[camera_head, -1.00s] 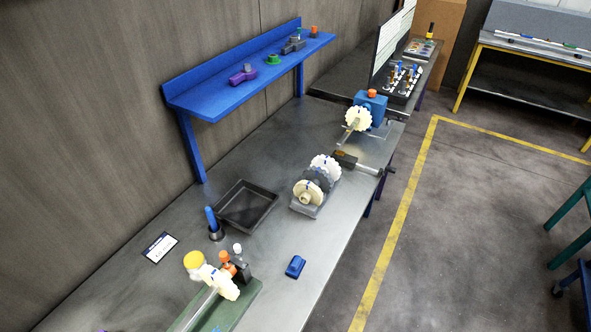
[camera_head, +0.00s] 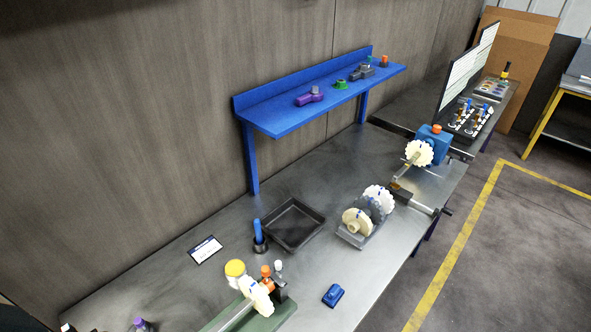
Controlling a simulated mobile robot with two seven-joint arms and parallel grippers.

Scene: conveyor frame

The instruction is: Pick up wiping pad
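A small blue block-shaped object (camera_head: 333,295), which looks like the wiping pad, lies on the grey metal bench top (camera_head: 215,285) near its front edge. It sits to the right of a green-based fixture (camera_head: 285,312) and nothing touches it. Neither of my grippers shows in the head view.
A black tray (camera_head: 318,215) and a blue-handled tool in a dark holder (camera_head: 260,245) stand behind the pad. A rack of gear discs (camera_head: 352,236) stands to its right. A blue shelf (camera_head: 270,121) overhangs the back. The bench around the pad is clear.

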